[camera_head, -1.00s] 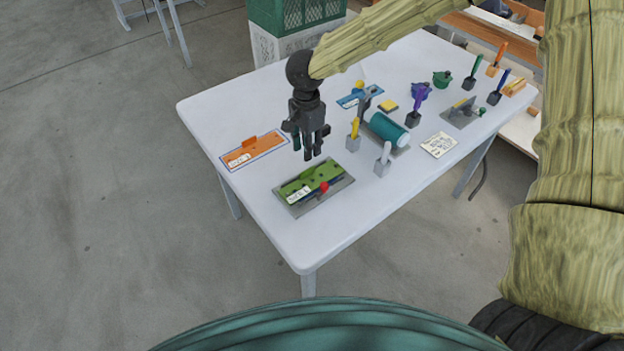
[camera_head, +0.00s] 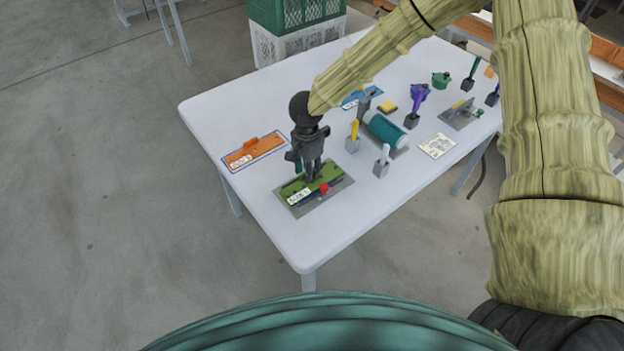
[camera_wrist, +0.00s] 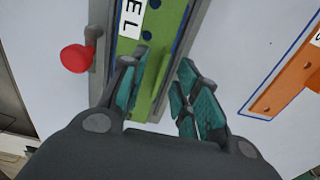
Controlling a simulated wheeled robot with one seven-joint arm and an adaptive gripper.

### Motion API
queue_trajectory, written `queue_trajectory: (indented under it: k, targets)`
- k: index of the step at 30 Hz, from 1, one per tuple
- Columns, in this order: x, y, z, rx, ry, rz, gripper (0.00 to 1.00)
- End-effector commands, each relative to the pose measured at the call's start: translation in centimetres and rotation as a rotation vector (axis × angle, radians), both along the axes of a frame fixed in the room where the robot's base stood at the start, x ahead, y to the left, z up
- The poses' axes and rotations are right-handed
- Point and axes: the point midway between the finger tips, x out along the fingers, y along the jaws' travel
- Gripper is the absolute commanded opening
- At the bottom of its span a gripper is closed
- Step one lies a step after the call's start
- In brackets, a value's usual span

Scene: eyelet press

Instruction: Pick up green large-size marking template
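The green marking template (camera_head: 325,186) lies on a grey base plate (camera_head: 341,186) near the front left of the white table, with a white label at its left end. My gripper (camera_head: 311,178) points down over its middle and hides part of it in the head view. In the wrist view the green template (camera_wrist: 171,45) runs up between the fingers. My gripper (camera_wrist: 160,80) has its teal-padded fingers apart, one on each side of a raised green part. I cannot tell whether the fingers touch it.
A red knob (camera_wrist: 76,58) stands beside the template on the plate. An orange template (camera_head: 255,150) lies to the left, in a blue outline. A teal cylinder (camera_head: 384,130) and several upright-handled tools stand to the right. The table's front corner is clear.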

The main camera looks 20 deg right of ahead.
Motion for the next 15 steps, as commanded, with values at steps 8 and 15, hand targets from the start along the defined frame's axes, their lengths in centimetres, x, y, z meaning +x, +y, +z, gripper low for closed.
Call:
queue_trajectory:
  k: [8,15]
  targets:
    - [-0.01,0.00,-0.02,0.000,0.000,0.000,0.11]
    - [0.00,0.01,0.00,0.000,0.000,0.000,0.00]
